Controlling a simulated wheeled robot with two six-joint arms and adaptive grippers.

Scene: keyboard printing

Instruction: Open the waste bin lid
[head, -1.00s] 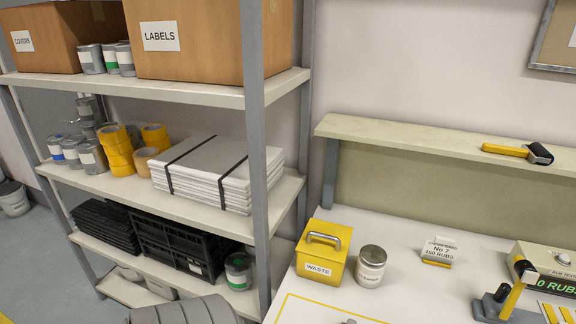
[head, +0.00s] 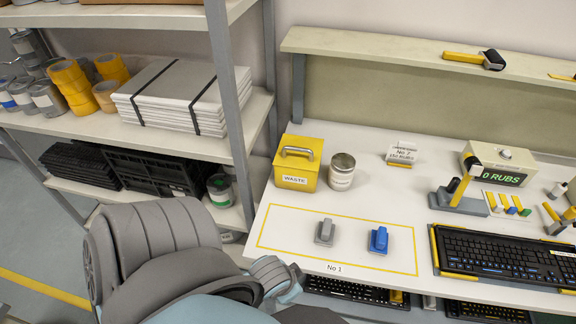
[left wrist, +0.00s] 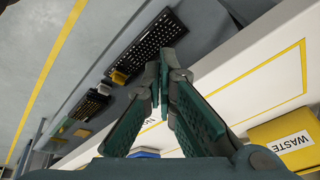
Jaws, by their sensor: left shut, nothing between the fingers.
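The yellow waste bin (head: 299,164) stands on the white table near its left end, with a WASTE label on its front. Its lid (head: 304,146) is closed and has a grey handle (head: 297,151) on top. Part of the bin shows at the lower right of the left wrist view (left wrist: 288,137); its handle cannot be made out there. My left gripper (left wrist: 162,72) is shut and empty, apart from the bin. In the head view my left arm is at the front, and its fingers are not visible. My right gripper is not in view.
A metal can (head: 341,172) stands close right of the bin. A grey block (head: 325,232) and a blue block (head: 378,240) sit inside the yellow outline. A keyboard (head: 505,255) lies at the right. A shelf post (head: 231,100) rises left of the table.

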